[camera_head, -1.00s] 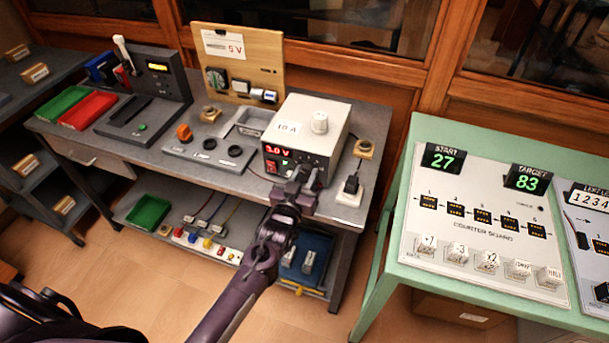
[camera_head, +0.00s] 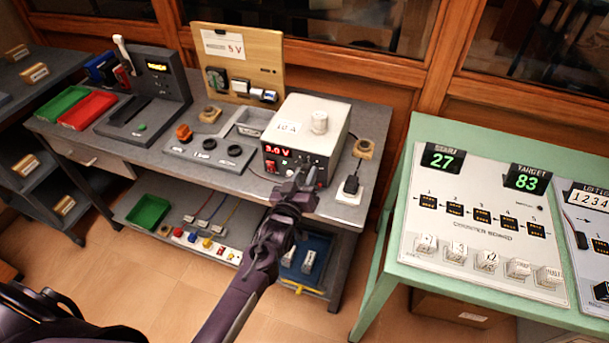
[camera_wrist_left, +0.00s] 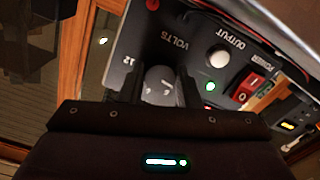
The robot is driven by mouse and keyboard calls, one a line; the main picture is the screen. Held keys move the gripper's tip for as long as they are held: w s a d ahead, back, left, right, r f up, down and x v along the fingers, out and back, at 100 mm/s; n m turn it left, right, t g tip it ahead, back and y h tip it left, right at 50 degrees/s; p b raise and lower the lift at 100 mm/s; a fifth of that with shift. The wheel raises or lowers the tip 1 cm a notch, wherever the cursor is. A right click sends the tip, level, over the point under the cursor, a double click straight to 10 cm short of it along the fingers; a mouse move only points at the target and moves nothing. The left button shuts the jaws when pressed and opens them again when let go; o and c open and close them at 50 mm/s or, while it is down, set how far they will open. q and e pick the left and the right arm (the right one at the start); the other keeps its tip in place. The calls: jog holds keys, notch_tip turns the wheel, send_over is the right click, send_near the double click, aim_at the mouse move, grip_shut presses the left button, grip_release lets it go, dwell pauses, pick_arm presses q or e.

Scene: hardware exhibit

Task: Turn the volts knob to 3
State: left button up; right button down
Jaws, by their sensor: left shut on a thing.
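The power supply (camera_head: 310,125) is a white box with a dark front panel, standing on the grey bench. Its red display (camera_head: 277,150) reads what looks like 3.0 V. My left gripper (camera_head: 302,178) is at the right part of the front panel. In the left wrist view, the grey volts knob (camera_wrist_left: 160,84) sits between the fingers of the left gripper (camera_wrist_left: 158,90), which is shut on it. The VOLTS label and a 12 mark show beside it; most of the dial is hidden. My right gripper is not in view.
Beside the knob are a white output button (camera_wrist_left: 218,57), a lit green light (camera_wrist_left: 210,86) and a red power switch (camera_wrist_left: 246,89). A black plug on a white plate (camera_head: 349,190) stands right of the supply. The green table (camera_head: 390,230) is further right.

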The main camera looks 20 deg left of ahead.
pick_arm(q)
jog(key=o, duration=1)
jog(key=s+b, duration=0.1)
jog(key=s, duration=0.7)
jog(key=shift+a, duration=0.15)
jog(key=shift+w, duration=0.1)
